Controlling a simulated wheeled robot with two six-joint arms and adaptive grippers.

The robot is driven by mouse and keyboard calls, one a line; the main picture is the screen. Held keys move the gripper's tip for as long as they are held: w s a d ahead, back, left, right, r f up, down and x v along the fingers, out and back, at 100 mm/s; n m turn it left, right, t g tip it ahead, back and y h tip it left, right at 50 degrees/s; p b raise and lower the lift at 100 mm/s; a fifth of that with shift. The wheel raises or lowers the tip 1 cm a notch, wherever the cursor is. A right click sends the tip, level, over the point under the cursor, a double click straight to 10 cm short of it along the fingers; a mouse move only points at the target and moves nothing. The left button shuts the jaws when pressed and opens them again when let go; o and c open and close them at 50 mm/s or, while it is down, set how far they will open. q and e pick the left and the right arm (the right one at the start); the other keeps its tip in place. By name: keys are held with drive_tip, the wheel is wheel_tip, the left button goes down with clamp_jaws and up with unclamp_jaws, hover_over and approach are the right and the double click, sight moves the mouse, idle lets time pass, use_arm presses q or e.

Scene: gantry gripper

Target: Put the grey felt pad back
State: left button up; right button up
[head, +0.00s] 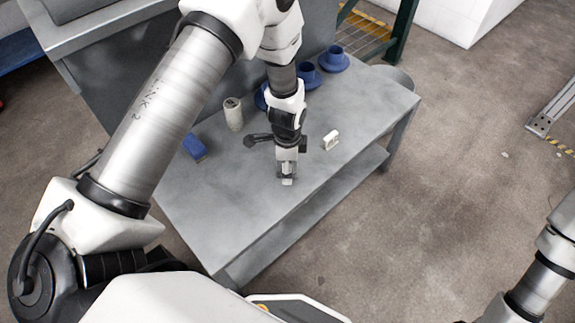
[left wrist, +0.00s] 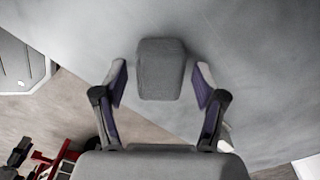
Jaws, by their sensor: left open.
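The grey felt pad (left wrist: 161,70) is a small dark grey block with rounded corners in the left wrist view. It lies on the grey metal table and shows between the two spread fingers, with a gap on each side. My left gripper (left wrist: 161,85) is open and empty. In the head view my left gripper (head: 287,179) points down over the table near its front edge. The pad cannot be clearly told apart from the gripper there. My right arm shows at the lower right of the head view, but its gripper is out of frame.
The grey table (head: 230,200) also holds a small white item (head: 330,140) right of the gripper. The table's front left part is clear.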

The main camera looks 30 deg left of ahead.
use_arm(q)
wheel_tip(320, 180, up, 12)
drive_tip(key=p, duration=0.3)
